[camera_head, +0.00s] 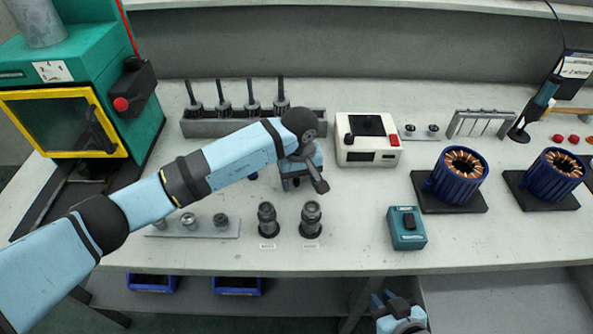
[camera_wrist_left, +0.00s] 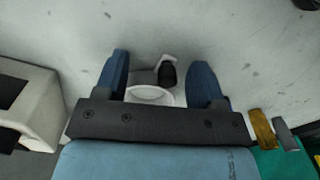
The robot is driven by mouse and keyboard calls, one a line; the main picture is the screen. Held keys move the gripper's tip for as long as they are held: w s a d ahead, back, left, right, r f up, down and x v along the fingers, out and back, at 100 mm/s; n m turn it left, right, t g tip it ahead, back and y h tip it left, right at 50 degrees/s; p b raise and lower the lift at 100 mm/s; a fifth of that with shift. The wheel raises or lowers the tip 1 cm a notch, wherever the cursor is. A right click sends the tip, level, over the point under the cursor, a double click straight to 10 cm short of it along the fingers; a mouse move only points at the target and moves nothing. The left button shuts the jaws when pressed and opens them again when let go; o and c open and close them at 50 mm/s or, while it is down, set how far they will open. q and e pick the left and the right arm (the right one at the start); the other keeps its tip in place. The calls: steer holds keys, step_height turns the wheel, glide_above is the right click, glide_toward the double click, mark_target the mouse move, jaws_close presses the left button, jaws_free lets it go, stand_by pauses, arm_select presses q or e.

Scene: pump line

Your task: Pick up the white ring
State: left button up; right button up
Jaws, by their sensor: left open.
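The white ring (camera_wrist_left: 153,87) shows in the left wrist view, low between my left gripper's fingers and partly hidden by the dark gripper body. A small dark piece stands at its edge; I cannot tell whether they are joined. My left gripper (camera_wrist_left: 161,64) is open, with one blue finger on each side of the ring, and I see no contact. In the head view my left gripper (camera_head: 303,184) is over the middle of the table, and the ring is hidden there. My right gripper (camera_head: 395,302) is at the bottom edge, below the table front; its jaw opening is unclear.
A white control box (camera_head: 367,150) stands close right of my left gripper. Behind is a grey rack (camera_head: 200,127) with upright dark tools. Two dark fittings (camera_head: 267,219) and a teal box (camera_head: 407,228) are in front. A green machine (camera_head: 105,60) stands left, blue motor coils (camera_head: 458,178) right.

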arm_select(q)
jaws_close()
steer(key=shift+r, duration=0.1)
stand_by(0.3)
step_height(320, 180, up, 20)
steer(key=shift+p, duration=0.4)
steer(key=c, duration=1.1)
jaws_free()
jaws_close()
